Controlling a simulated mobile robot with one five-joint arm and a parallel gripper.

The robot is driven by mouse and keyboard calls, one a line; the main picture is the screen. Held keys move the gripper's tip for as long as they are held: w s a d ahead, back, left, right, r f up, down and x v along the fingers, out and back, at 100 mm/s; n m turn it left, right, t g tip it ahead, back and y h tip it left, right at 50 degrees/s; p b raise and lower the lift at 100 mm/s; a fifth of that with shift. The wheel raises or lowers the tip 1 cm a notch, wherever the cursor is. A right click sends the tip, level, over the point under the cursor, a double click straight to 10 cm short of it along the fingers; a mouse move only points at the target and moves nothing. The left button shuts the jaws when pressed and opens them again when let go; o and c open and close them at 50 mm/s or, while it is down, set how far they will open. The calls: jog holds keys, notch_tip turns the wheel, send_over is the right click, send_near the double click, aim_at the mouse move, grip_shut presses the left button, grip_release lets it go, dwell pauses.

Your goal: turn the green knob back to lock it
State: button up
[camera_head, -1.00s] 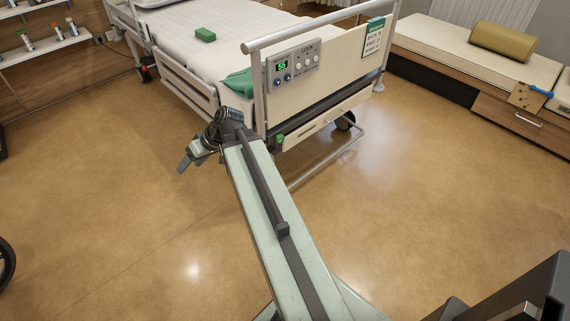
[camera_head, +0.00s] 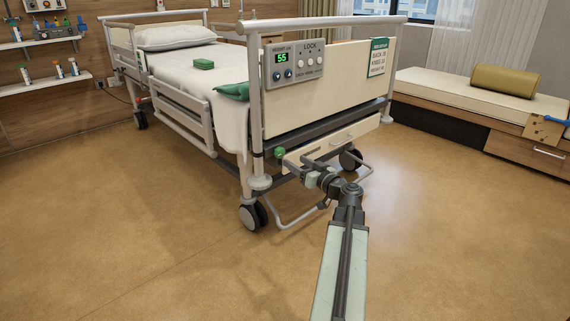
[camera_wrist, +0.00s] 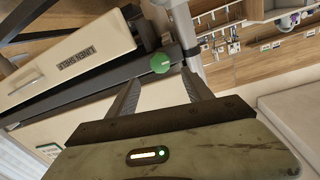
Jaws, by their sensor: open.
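The green knob (camera_head: 280,152) sits at the left end of the linen shelf (camera_head: 330,146) at the foot of the bed, close to the bed's corner post. In the wrist view the green knob (camera_wrist: 160,63) lies ahead of my gripper, in line with the space between the two fingers. My gripper (camera_head: 305,166) is open and empty, just right of and below the knob in the head view. In the wrist view my gripper (camera_wrist: 160,85) shows its two dark fingers spread apart, and the knob looks a little beyond the tips. I cannot tell the exact gap.
The bed's footboard (camera_head: 340,85) carries a control panel (camera_head: 295,62) reading 55 and a green-and-white sign (camera_head: 378,57). A castor (camera_head: 253,216) stands below the knob. The floor (camera_head: 120,240) at left is clear. A bench (camera_head: 465,108) stands at right.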

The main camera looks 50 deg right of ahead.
aim_at(282, 153)
jog(key=w, duration=0.5)
jog(key=w+d, duration=0.1)
jog(key=w, duration=0.1)
jog(key=shift+w, duration=0.35)
